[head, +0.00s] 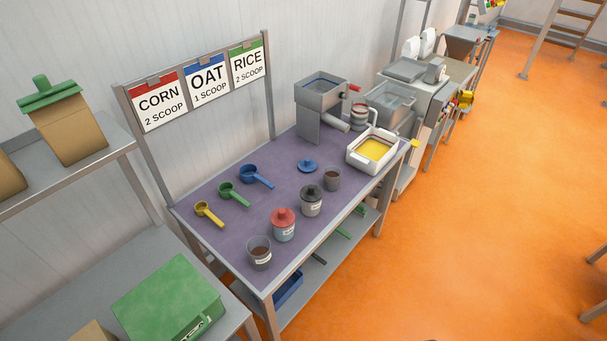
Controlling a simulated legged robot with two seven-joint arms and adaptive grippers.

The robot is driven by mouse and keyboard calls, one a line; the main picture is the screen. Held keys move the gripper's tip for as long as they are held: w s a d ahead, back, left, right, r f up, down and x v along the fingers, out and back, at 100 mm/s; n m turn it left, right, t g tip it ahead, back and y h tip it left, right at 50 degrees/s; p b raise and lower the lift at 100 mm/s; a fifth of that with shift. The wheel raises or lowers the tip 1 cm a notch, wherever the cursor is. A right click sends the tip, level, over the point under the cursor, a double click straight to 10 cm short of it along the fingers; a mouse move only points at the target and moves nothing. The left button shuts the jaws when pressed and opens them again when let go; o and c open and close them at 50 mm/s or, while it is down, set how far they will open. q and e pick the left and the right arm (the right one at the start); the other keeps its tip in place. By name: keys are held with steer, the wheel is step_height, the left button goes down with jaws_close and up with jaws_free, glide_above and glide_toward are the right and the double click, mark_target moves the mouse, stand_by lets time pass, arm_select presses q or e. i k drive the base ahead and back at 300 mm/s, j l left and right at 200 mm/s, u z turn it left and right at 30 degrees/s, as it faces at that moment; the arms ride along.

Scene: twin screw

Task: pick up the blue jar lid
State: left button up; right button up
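The blue jar lid (308,166) lies on the purple table top, with a small knob on top. A jar with a black lid (312,201) and a jar with a red lid (284,225) stand in a row along the front edge. Another open jar (260,253) stands at the near end of that row. Neither of my grippers is in the head view.
Yellow (208,214), green (233,195) and blue (256,177) scoops lie left of the lid. A grey machine (321,102) and a white tray with yellow contents (372,150) stand at the far end. A sign frame rises behind. Orange floor (480,220) is open at right.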

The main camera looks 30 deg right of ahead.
mark_target(307, 165)
steer(key=l+u, duration=0.9)
